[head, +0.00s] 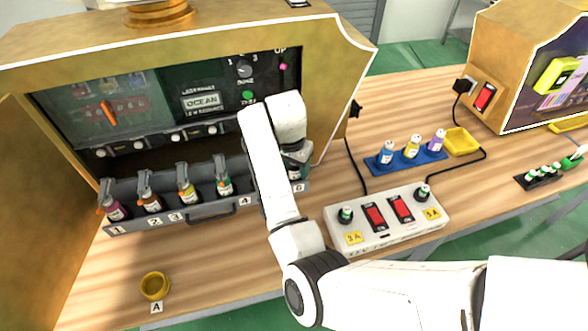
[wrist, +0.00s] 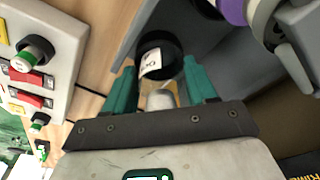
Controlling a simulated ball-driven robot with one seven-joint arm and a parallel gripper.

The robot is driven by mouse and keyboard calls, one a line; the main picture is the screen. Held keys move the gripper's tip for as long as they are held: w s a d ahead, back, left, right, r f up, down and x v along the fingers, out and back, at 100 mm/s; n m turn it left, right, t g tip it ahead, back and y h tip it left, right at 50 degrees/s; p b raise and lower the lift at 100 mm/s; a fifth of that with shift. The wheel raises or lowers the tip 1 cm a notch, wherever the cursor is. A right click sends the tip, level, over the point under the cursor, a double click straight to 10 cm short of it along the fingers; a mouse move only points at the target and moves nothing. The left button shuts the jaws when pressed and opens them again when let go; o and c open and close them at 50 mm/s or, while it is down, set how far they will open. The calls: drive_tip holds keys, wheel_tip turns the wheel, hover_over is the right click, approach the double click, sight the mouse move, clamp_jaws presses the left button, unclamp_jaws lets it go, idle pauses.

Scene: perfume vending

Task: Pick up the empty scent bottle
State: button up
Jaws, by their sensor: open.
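My gripper (wrist: 159,76) shows in the wrist view with its two teal fingers apart. A dark round bottle or holder (wrist: 158,44) with a white label lies just beyond and between the fingertips; I cannot tell if it is the empty scent bottle. In the head view my arm reaches to the right end of the numbered grey rack (head: 203,206) and hides slot 5. A pale label and dark teal parts show beside slot 6, and the gripper's fingers are mostly hidden there. Several coloured bottles, including a magenta one (head: 115,209), stand in the left slots.
A yellow ring (head: 155,285) marked A sits on the table front. A white switch box (head: 385,226) with red switches stands right of my arm. Blue, yellow and purple bottles stand on a blue tray (head: 424,160), beside a yellow dish (head: 462,141). Gold cabinet walls enclose the rack.

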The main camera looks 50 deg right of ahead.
drive_tip(key=c, duration=0.9)
drive_tip(key=shift+r, duration=0.1)
